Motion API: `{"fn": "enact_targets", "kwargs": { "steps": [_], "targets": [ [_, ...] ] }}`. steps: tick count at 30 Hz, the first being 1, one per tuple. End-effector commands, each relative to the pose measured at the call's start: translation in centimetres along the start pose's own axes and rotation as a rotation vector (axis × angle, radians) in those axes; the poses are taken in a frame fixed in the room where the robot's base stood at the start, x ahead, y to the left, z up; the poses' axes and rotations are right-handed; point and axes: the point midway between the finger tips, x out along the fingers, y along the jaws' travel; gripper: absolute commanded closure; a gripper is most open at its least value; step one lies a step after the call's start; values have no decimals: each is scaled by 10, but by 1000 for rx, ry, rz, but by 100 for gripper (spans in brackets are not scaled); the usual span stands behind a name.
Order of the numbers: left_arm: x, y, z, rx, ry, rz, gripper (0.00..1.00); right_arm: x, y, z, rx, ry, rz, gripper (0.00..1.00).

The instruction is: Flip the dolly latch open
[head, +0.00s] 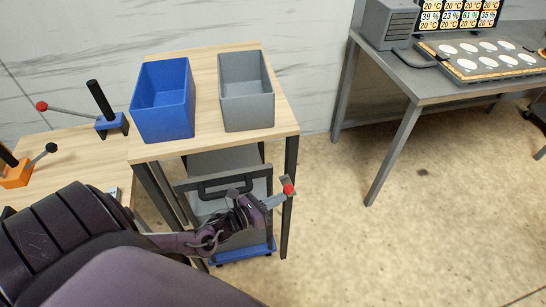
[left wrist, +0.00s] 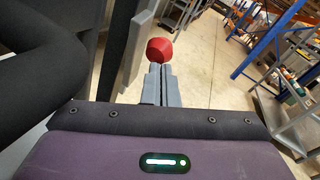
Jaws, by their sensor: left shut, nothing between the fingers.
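The dolly stands under the wooden table, with a grey body, a black handle (head: 222,184) and a blue base (head: 243,254). A red knob (head: 289,188) shows at the dolly's right side, near a table leg, and looks like the end of the latch. My left gripper (head: 275,200) is shut, its grey fingers just to the left of and below the knob. In the left wrist view the red knob (left wrist: 160,50) lies just beyond the closed fingertips (left wrist: 160,68); whether they touch cannot be told. The latch's pivot is hidden. My right gripper is not in view.
A blue bin (head: 163,124) and a grey bin (head: 247,119) stand on the wooden table (head: 215,144). Two lever devices with knobs (head: 41,106) stand at the left. A grey workbench (head: 430,84) with a tray is at the right. The floor between is clear.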

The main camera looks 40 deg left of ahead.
Motion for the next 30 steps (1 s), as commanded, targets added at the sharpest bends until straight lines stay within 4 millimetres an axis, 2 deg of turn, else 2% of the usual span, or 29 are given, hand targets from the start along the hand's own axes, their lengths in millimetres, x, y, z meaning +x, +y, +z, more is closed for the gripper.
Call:
{"fn": "enact_targets", "kwargs": {
  "steps": [1,9,30],
  "targets": [
    [2,-2,6,0,-5,-1,100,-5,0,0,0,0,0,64],
    [8,-5,8,0,-5,-1,100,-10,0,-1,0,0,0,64],
    [10,-5,8,-1,-7,-3,100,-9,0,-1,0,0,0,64]
  ]
}}
